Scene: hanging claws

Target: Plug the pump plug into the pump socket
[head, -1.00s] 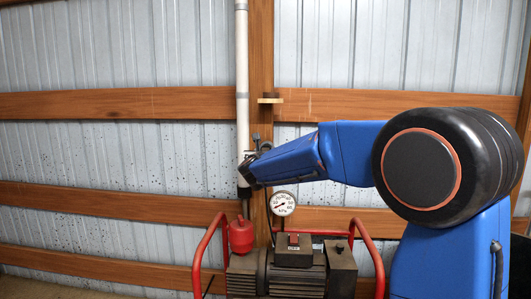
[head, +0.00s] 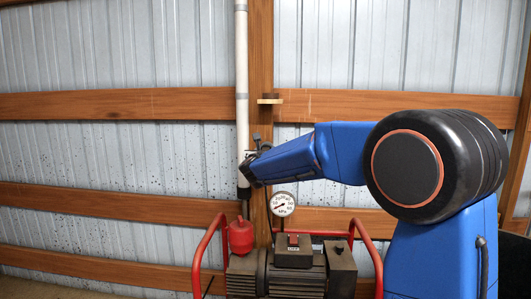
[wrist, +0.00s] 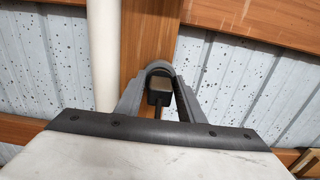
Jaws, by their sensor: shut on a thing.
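My gripper (head: 251,148) is at the wooden post, beside the white pipe, in the head view. A dark cord appears to run down from the gripper area behind the gauge in the head view. The plug itself is too small to make out there. The pump (head: 291,270) stands below, with a dark motor body and a red-switched box. I cannot make out the pump socket for certain in either view.
The white pipe (head: 242,70) runs down the wooden post (head: 261,50) close to my gripper. A small wooden ledge (head: 270,101) sticks out above it. A pressure gauge (head: 282,204), a red canister (head: 241,236) and a red tube frame (head: 368,250) stand below.

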